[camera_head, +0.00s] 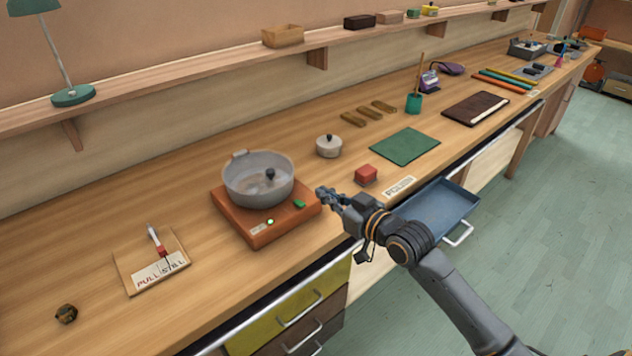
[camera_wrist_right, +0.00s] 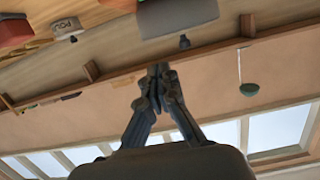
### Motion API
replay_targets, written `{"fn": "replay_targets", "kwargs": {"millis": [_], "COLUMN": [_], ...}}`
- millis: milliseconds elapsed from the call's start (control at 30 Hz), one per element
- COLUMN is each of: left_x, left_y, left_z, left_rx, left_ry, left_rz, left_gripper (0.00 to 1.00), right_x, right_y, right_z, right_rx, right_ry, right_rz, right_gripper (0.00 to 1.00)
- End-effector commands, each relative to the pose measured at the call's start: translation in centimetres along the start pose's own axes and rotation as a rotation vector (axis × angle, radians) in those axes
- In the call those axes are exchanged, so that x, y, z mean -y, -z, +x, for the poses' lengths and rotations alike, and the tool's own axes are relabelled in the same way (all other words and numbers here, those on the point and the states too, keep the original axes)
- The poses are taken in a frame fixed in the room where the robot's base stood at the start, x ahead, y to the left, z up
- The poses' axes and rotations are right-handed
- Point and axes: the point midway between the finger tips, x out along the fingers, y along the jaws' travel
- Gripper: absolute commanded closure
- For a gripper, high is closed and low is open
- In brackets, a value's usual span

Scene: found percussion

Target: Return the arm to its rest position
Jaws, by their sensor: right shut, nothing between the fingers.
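My right gripper (camera_head: 327,194) is at the right edge of the orange-brown block under the grey pot, its fingers closed and empty. In the right wrist view its fingertips (camera_wrist_right: 158,70) meet, with nothing between them. The right arm comes in from the lower right of the head view, over the bench's front edge and beside the open blue drawer (camera_head: 452,204). The grey pot (camera_head: 258,186) stands on the orange-brown block (camera_head: 262,232). My left gripper is not in view.
A small lidded pot (camera_head: 329,146), a red block (camera_head: 366,174) and a green mat (camera_head: 405,147) lie near the gripper on the bench. A card with a red-and-white stick (camera_head: 157,240) lies to the left. The bench between the card and the block is clear.

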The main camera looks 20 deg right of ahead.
Motion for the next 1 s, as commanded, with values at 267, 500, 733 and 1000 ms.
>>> {"fn": "replay_targets", "kwargs": {"millis": [267,500,733,1000], "left_x": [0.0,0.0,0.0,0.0], "left_y": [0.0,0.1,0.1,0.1], "left_z": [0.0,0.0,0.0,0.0], "left_rx": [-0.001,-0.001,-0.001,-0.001], "left_ry": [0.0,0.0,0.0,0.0], "left_rz": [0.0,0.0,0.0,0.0], "left_gripper": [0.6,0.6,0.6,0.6], "right_x": [1.7,8.4,11.3,13.1], "right_y": [-2.7,-14.2,-19.8,-22.6], "right_z": [-0.9,-8.7,-17.1,-25.4], "right_rx": [0.079,0.488,0.797,1.056], "right_ry": [0.009,-0.005,-0.07,-0.151], "right_rz": [0.002,0.012,0.039,0.09], "right_gripper": [1.0,1.0,1.0,1.0]}}
